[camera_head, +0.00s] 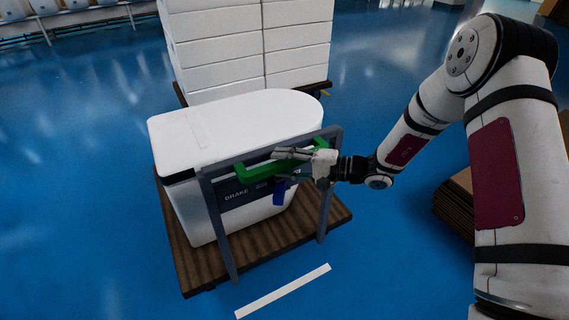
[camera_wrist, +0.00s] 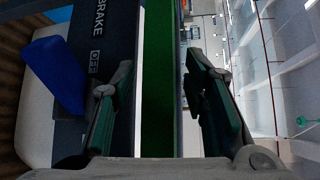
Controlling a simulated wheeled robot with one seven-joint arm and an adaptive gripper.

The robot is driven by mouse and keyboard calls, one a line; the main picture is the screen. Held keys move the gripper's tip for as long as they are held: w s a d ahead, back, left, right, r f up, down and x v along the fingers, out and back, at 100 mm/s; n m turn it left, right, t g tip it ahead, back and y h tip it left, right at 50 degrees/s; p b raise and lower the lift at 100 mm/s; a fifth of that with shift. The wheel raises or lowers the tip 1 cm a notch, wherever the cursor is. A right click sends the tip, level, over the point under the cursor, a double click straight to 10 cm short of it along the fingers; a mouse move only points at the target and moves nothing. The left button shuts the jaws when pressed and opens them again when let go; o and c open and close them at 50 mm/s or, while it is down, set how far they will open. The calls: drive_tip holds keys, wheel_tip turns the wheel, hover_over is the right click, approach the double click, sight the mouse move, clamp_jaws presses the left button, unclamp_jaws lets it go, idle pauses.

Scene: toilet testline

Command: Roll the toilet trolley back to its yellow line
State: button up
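The toilet trolley is a brown slatted platform (camera_head: 318,222) with a grey upright frame (camera_head: 213,225). It bears a large white toilet (camera_head: 235,112) with a flat top. A green handle bar (camera_head: 238,171) crosses the frame and also shows in the wrist view (camera_wrist: 160,90). Below it are a dark panel marked BRAKE (camera_head: 237,196) and a blue lever (camera_head: 279,193), which also shows in the wrist view (camera_wrist: 57,75). My gripper (camera_head: 281,163) is at the handle. In the wrist view its fingers (camera_wrist: 160,95) stand apart on either side of the green bar, with gaps visible.
A white floor line (camera_head: 283,292) lies in front of the trolley. A tall stack of white boxes (camera_head: 245,45) stands close behind it. A brown slatted stack (camera_head: 455,208) is at right, partly behind my arm. Blue floor is clear at left.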

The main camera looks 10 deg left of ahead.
clamp_jaws()
drive_tip(key=shift+d, duration=0.1)
